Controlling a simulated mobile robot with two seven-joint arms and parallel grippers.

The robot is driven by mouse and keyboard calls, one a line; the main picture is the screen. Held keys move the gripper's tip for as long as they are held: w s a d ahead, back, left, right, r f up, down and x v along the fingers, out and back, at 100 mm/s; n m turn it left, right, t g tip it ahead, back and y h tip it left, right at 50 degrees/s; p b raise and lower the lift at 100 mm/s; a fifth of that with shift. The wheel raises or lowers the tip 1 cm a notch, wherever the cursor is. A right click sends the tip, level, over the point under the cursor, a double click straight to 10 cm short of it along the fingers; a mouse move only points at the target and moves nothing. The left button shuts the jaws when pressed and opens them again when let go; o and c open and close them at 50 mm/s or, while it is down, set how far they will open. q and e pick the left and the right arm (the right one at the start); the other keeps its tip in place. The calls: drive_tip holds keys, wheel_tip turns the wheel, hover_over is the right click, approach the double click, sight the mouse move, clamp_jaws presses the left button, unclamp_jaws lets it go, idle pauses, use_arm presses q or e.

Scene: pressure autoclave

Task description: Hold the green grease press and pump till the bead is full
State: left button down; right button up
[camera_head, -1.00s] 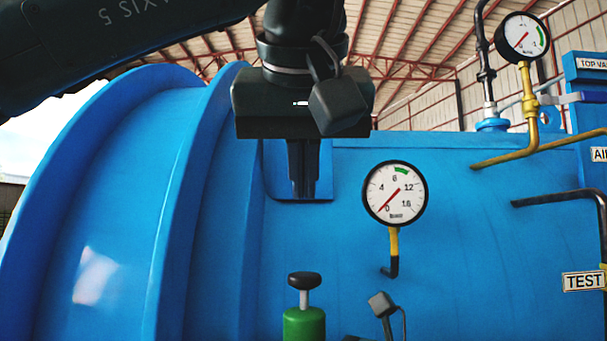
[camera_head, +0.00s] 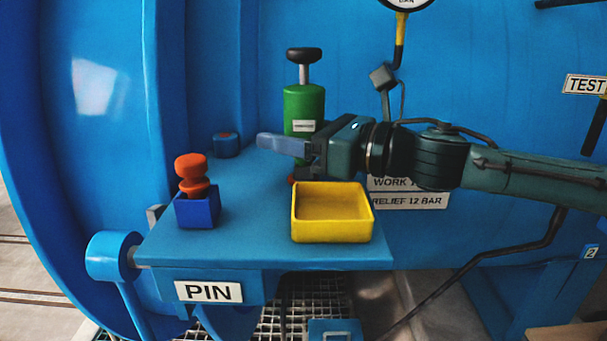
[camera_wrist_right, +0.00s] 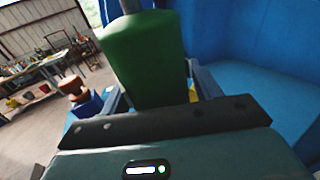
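The green grease press (camera_head: 304,105), with a black knob on a metal rod, stands upright at the back of the blue shelf. My right gripper (camera_head: 285,146) comes in from the right at the press's lower body, with one finger in front of it. In the right wrist view, the green body (camera_wrist_right: 150,60) is between the two fingers, and a thin yellow sliver shows between it and the right finger. The gripper looks open around the press; firm contact is not visible. The bead is not clearly visible. My left gripper is out of view.
A yellow tray (camera_head: 332,238) sits in front of the press. An orange-red knobbed piece (camera_head: 192,172) stands in a blue block (camera_head: 198,211) at left. A small dark-blue round part (camera_head: 226,145) lies behind. The shelf carries a PIN label (camera_head: 208,291). The blue vessel wall closes off the back.

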drive_tip(key=shift+o, duration=0.9)
